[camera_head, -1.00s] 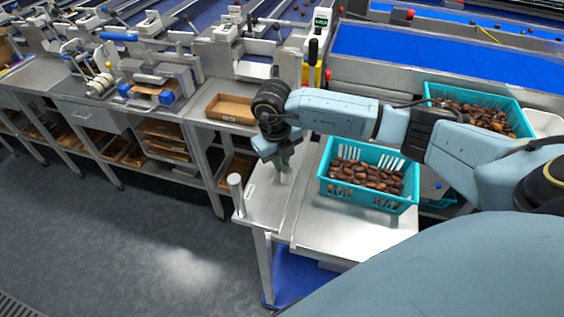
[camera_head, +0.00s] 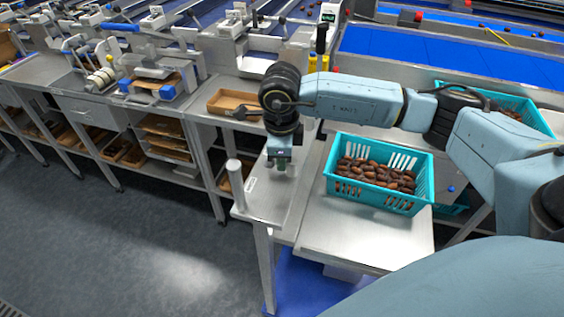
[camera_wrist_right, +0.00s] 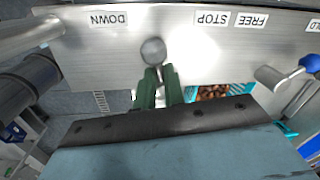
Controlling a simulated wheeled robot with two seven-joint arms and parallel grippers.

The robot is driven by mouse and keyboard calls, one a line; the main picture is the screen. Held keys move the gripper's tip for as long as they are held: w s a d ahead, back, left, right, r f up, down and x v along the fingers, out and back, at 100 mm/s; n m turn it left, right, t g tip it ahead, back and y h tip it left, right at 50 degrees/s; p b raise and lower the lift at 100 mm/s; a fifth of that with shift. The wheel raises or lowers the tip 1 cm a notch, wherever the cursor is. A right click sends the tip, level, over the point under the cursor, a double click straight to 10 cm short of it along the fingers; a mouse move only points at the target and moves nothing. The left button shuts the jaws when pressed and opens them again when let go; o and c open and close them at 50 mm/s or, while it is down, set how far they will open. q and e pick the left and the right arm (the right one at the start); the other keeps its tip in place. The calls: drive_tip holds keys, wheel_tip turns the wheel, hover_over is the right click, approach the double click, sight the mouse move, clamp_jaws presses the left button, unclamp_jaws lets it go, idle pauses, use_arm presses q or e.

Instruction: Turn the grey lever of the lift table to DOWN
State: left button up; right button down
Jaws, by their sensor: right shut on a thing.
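My right gripper (camera_head: 279,166) points down at the metal top of the lift table (camera_head: 262,203) in the head view. In the right wrist view its green fingers (camera_wrist_right: 156,88) are closed on the grey lever (camera_wrist_right: 153,52), whose round end shows just beyond the fingertips. The lever end lies between the DOWN label (camera_wrist_right: 108,19) and the STOP label (camera_wrist_right: 213,18), apart from both. The gripper hides most of the lever in the head view. My left gripper is not in view.
A turquoise crate of dates (camera_head: 425,165) stands right of my right gripper. A short metal post (camera_head: 236,178) rises to its left. The wrist view shows a FREE label (camera_wrist_right: 250,20) and a blue-knobbed lever (camera_wrist_right: 310,62). A cardboard tray (camera_head: 229,100) lies behind.

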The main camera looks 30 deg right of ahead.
drive_tip(key=n+b, duration=0.2)
drive_tip(key=n, duration=0.1)
drive_tip(key=shift+s+a+f+n+b, duration=0.1)
drive_tip(key=shift+s+a+n+b, duration=0.05)
drive_tip(key=shift+s+n+b, duration=0.2)
drive_tip(key=shift+s+n+y+b, duration=0.2)
drive_tip(key=shift+n+b, duration=0.5)
drive_tip(key=shift+n, duration=0.2)
drive_tip(key=shift+s+n+y+b, duration=0.15)
drive_tip(key=shift+n+y+b, duration=0.05)
drive_tip(key=shift+n+b, duration=0.6)
drive_tip(key=shift+r, duration=0.2)
drive_tip(key=c, duration=1.5)
unclamp_jaws()
wheel_tip(320, 180, up, 13)
drive_tip(key=s, duration=0.1)
drive_tip(key=shift+s+r+p, duration=0.15)
drive_tip(key=shift+s+p, duration=0.1)
drive_tip(key=shift+p, duration=0.05)
drive_tip(key=shift+s, duration=0.1)
